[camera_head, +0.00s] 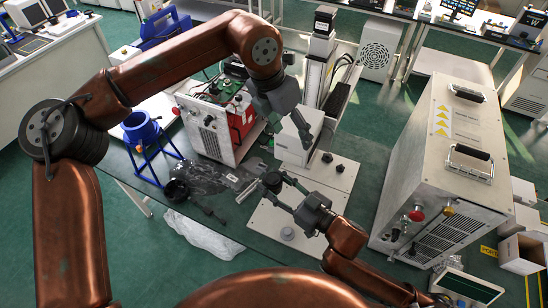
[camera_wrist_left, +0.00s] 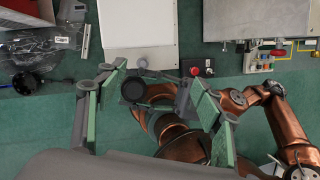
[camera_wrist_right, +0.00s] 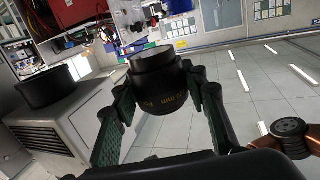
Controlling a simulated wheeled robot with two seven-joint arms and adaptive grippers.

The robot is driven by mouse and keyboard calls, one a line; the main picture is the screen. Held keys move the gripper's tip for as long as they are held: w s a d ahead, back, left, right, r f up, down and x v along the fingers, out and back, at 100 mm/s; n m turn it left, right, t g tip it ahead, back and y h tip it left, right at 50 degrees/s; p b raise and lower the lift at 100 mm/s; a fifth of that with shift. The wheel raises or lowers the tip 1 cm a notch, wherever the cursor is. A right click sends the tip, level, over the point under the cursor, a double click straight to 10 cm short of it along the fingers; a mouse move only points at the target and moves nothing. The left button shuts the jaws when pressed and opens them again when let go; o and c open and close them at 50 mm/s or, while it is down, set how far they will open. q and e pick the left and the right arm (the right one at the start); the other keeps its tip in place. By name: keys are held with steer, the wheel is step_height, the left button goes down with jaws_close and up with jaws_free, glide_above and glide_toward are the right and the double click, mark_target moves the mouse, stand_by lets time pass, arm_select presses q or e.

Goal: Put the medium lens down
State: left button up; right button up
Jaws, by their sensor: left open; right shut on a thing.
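The medium lens (camera_wrist_right: 158,82), a black cylinder with yellow lettering, is gripped between the two fingers of my right gripper (camera_wrist_right: 160,100). In the head view the right gripper (camera_head: 280,190) holds the lens (camera_head: 272,180) above the pale base plate (camera_head: 262,222); the gap beneath is hard to judge. My left gripper (camera_head: 302,130) is open and empty, higher and farther back. In the left wrist view a dark round top, seemingly the lens (camera_wrist_left: 133,90), shows beyond and between the open left fingers (camera_wrist_left: 152,78). Another black cylindrical part (camera_head: 177,190) lies on the table at the left.
A clear bag (camera_head: 212,174) and a metal strip (camera_head: 248,190) lie left of the plate. A blue stand (camera_head: 145,135) and a red-sided instrument (camera_head: 210,130) stand behind. A large pale cabinet (camera_head: 445,150) blocks the right. Dark tabletop is bare near the front left.

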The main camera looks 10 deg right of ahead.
mark_target(274, 178)
arm_select(q)
steer(key=s+a+f+y, duration=0.1)
steer(key=f, duration=0.1)
steer(key=a+f+y, duration=0.1)
steer(key=a+f, duration=0.1)
steer(key=s+a+f+y, duration=0.1)
steer(key=f, duration=0.1)
steer(key=shift+s+a+f+n+g, duration=0.2)
steer(key=shift+s+f+n+g, duration=0.1)
steer(key=shift+n+g, duration=0.1)
arm_select(e)
steer(key=shift+r, duration=0.1)
arm_select(q)
steer(key=shift+y, duration=0.3)
step_height(274, 178, down, 12)
steer(key=shift+a+r, duration=0.1)
steer(key=shift+c, duration=0.5)
steer(key=shift+s, duration=0.1)
steer(key=c, duration=1.4)
steer(key=shift+c, duration=0.2)
arm_select(e)
steer(key=o, duration=1.1)
steer(key=shift+c, duration=0.2)
steer(key=o, duration=0.5)
steer(key=shift+c, duration=0.2)
